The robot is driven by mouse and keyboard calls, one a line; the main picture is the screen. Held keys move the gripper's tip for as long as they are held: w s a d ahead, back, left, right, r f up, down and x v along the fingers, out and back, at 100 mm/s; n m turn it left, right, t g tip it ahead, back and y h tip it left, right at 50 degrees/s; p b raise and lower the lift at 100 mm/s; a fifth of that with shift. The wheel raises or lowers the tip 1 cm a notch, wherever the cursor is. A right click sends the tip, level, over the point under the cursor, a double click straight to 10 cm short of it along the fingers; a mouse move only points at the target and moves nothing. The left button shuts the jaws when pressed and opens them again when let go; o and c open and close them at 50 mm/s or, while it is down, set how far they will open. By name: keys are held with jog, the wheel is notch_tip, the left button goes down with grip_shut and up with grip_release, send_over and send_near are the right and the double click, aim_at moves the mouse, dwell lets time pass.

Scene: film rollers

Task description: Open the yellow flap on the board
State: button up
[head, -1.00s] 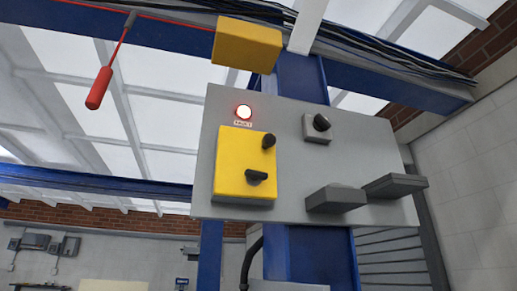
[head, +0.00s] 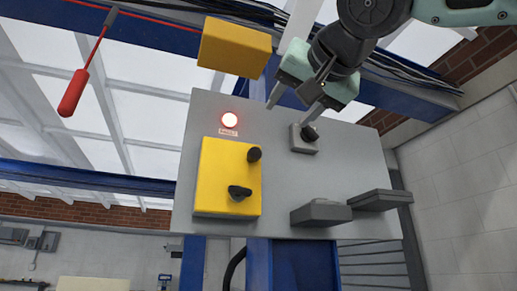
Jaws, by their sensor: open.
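The grey board (head: 290,180) faces me in the middle of the head view. The yellow flap (head: 215,180) sits on its left part and looks closed, flat against the board. A black knob (head: 254,154) is at its upper right and a black turn handle (head: 238,192) is at its lower right. My gripper (head: 290,108) is at the board's top edge, up and right of the flap. It is open and empty, its two fingers pointing down. Its right finger overlaps the small grey box with a black knob (head: 304,139) in the picture; I cannot tell whether they touch.
A lit red lamp (head: 229,120) with a label is above the flap. Two grey blocks (head: 320,213) (head: 380,200) jut out at lower right. A yellow box (head: 234,46) is above the board. A red handle (head: 73,92) hangs at upper left.

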aim_at(257, 152)
jog(key=p+x, duration=0.6)
jog(key=x, duration=0.9)
jog(key=shift+w+a+p, duration=0.15)
jog(key=shift+w+p, duration=0.15)
jog(key=shift+p, duration=0.05)
jog(key=shift+w+a+f, duration=0.15)
jog(key=shift+w, duration=0.45)
grip_shut()
